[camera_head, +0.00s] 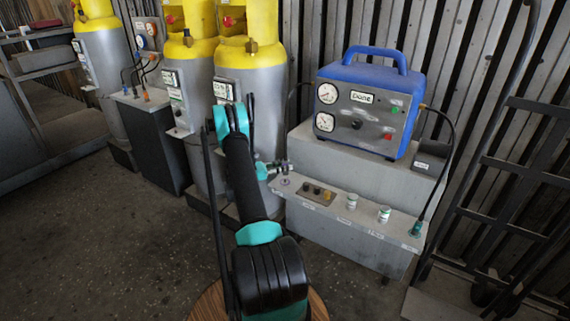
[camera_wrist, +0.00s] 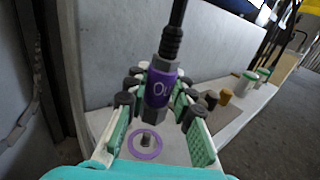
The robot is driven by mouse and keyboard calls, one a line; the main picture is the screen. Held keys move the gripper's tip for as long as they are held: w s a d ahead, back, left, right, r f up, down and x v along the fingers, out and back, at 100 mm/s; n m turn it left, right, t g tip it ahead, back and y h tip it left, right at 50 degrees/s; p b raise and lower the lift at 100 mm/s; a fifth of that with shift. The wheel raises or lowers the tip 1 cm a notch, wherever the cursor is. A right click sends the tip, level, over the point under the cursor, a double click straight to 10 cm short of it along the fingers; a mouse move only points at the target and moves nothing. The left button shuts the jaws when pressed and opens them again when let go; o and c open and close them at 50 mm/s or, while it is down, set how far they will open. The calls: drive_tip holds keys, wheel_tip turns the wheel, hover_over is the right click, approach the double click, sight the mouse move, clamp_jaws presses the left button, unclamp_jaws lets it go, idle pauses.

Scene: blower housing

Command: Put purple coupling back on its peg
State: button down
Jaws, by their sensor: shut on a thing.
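The purple coupling (camera_wrist: 160,87) has a purple band with white lettering and grey metal ends. A black hose rises from its top in the wrist view. My gripper (camera_wrist: 163,79) is shut on it, with a finger on each side. A short grey metal peg (camera_wrist: 147,139) stands inside a purple ring (camera_wrist: 133,151) on the grey ledge (camera_wrist: 103,122). The peg's top shows just below the coupling's lower end, and the two look apart. In the head view my gripper (camera_head: 279,168) is at the ledge's left end, where the coupling is too small to make out clearly.
The ledge also bears a brown plate with dark knobs (camera_head: 317,190), two white-and-green canisters (camera_head: 384,214) and a green coupling (camera_head: 416,229) with a black hose. A blue gauge unit (camera_head: 365,100) stands behind. Yellow-topped cylinders (camera_head: 237,100) stand left; a hand truck is at right.

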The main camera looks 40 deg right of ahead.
sight(284, 174)
wheel_tip(284, 174, down, 2)
drive_tip(key=shift+f, duration=0.1)
drive_tip(key=shift+w+a, duration=0.1)
drive_tip(key=shift+a, duration=0.05)
drive_tip(key=shift+f, duration=1.4)
idle(0.5)
drive_tip(key=c, duration=1.2)
unclamp_jaws()
drive_tip(key=v, duration=1.2)
